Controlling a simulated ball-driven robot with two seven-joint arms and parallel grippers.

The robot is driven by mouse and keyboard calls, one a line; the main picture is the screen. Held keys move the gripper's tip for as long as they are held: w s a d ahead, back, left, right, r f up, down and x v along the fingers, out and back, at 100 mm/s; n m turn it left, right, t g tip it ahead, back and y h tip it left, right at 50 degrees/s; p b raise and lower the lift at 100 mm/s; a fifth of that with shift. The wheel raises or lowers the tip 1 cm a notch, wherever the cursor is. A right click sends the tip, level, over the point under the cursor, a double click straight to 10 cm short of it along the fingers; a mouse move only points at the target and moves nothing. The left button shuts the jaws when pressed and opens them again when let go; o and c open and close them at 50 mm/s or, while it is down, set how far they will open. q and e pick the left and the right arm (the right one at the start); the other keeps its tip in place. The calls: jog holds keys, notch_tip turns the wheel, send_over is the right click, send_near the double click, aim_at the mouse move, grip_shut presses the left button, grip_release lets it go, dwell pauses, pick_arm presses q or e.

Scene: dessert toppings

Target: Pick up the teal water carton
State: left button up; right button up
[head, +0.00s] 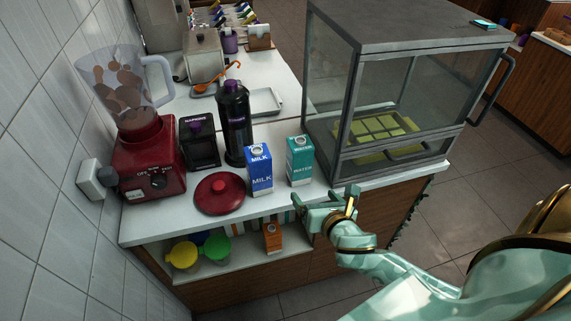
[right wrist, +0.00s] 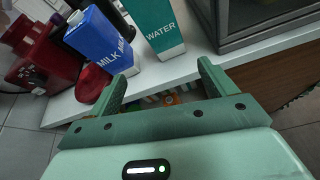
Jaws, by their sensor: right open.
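The teal water carton (head: 300,161) stands upright on the white counter, between the blue milk carton (head: 259,170) and the glass display case. The water carton also shows at the top middle of the right wrist view (right wrist: 155,27), beyond the gap between my fingers. My right gripper (head: 316,197) is open and empty at the counter's front edge, in front of the water carton and apart from it. In the right wrist view both fingers are spread, and the milk carton (right wrist: 99,39) stands to the left. My left gripper is not in view.
The glass display case (head: 350,100) stands close on the right. A red lid (head: 219,194), a black bottle (head: 235,125) and a red blender (head: 148,160) are to the left. A lower shelf (head: 255,258) holds coloured cups and an orange carton.

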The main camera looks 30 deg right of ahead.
aim_at(303, 176)
jog(key=w+d+f+b, duration=0.1)
jog(key=w, duration=0.2)
jog(key=w+d+f+n, duration=0.1)
jog(key=w, duration=0.1)
jog(key=w+d+f+n+b, duration=0.1)
jog(key=w+f, duration=0.1)
jog(key=w, duration=0.1)
jog(key=shift+w+b, duration=0.35)
jog(key=b+x, duration=0.2)
jog(key=x, duration=0.4)
jog(key=shift+w+d, duration=0.1)
jog(key=shift+w, duration=0.2)
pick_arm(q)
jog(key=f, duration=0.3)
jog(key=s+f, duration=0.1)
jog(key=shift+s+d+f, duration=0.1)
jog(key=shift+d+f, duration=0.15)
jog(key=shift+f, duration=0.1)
pick_arm(e)
jog(key=shift+s+r, duration=0.1)
jog(key=shift+r, duration=0.05)
jog(key=c, duration=1.3)
